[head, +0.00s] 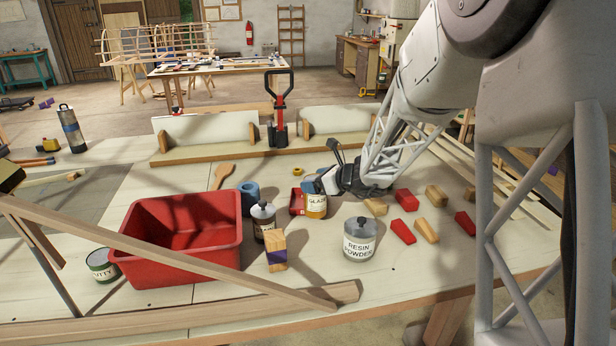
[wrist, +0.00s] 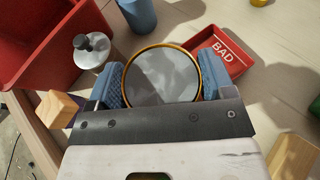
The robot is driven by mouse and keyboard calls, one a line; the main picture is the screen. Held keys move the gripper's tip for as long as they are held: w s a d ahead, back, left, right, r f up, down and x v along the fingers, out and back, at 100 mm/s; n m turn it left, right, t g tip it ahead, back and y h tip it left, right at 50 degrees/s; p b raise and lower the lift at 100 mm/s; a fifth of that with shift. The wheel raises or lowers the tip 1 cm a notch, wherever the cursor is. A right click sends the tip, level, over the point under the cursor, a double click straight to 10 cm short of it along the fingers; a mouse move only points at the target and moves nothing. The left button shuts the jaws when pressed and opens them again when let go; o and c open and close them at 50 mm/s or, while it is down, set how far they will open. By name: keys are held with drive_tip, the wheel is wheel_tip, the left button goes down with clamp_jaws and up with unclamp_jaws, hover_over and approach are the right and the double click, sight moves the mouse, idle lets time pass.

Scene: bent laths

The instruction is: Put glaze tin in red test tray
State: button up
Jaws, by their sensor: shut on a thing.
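The glaze tin (head: 316,207), yellow-orange with a pale label, stands upright right of centre on the bench in the head view. My gripper (head: 320,187) comes from the right and is shut on it. In the wrist view its blue pads (wrist: 163,88) press either side of the tin's round grey top (wrist: 166,76). I cannot tell whether the tin touches the bench. The large red tray (head: 180,262) is to the left, apart from the tin, and appears empty. Its corner shows at upper left in the wrist view (wrist: 50,45).
A small red tray marked BAD (wrist: 236,67) lies beside the tin. A lidded brown jar (head: 263,220), a blue cylinder (head: 250,192) and a wood-and-purple block (head: 277,252) stand between tin and large tray. A resin powder tin (head: 359,243) is in front. A lath (head: 150,250) crosses before the large tray.

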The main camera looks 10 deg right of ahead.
drive_tip(key=w+f, duration=0.1)
drive_tip(key=w, duration=1)
drive_tip(key=shift+w, duration=0.4)
drive_tip(key=shift+f, duration=1.8)
drive_tip(key=o, duration=1.6)
drive_tip(key=shift+f, duration=0.15)
drive_tip(key=v, duration=1.2)
